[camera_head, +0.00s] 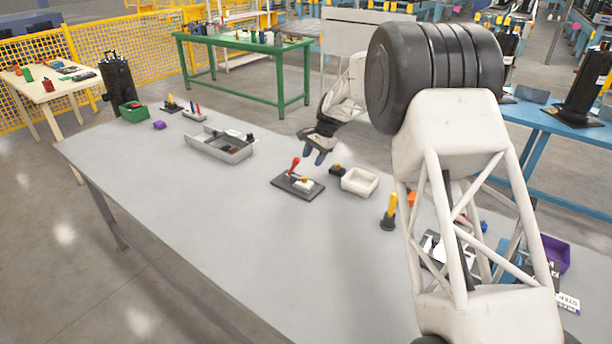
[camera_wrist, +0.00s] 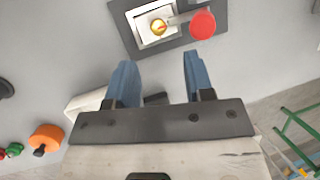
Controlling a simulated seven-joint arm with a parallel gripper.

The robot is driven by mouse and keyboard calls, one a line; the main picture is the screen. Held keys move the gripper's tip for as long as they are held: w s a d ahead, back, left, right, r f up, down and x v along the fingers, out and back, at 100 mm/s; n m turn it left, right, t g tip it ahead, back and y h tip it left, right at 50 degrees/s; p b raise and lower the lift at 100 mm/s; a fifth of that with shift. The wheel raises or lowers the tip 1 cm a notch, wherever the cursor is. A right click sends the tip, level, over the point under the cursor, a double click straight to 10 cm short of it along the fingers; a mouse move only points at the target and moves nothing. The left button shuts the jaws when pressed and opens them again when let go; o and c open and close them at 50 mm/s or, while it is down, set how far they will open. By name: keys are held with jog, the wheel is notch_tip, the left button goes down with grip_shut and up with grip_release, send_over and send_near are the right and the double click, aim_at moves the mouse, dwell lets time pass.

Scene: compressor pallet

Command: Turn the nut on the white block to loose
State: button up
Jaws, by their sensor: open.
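The white block (camera_wrist: 145,33) lies on a dark grey plate (camera_wrist: 187,42) at the top of the wrist view, with a brass-yellow nut (camera_wrist: 158,27) on it. A red-tipped lever (camera_wrist: 202,24) stands to the right of the nut. My gripper (camera_wrist: 157,66) is open and empty. Its blue fingers are apart from the block and the nut. In the head view my gripper (camera_head: 314,158) hangs above and behind the plate.
A yellow-handled tool (camera_head: 390,212) stands farther right. A grey tray (camera_head: 218,146) lies to the left. The table's (camera_head: 230,215) front area is clear.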

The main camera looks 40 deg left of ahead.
aim_at(305, 177)
jog(key=n+t, duration=0.1)
jog(key=n, duration=0.5)
jog(key=s+d+n+y, duration=0.1)
jog(key=n, duration=0.6)
jog(key=s+n+t, duration=0.1)
jog(key=n, duration=0.5)
jog(key=shift+s+d+n+t+y, duration=0.1)
jog(key=shift+d+n+t+y, duration=0.2)
jog(key=shift+n+y, duration=0.1)
jog(key=shift+x, duration=3.85)
jog(key=shift+c, duration=0.5)
grip_shut()
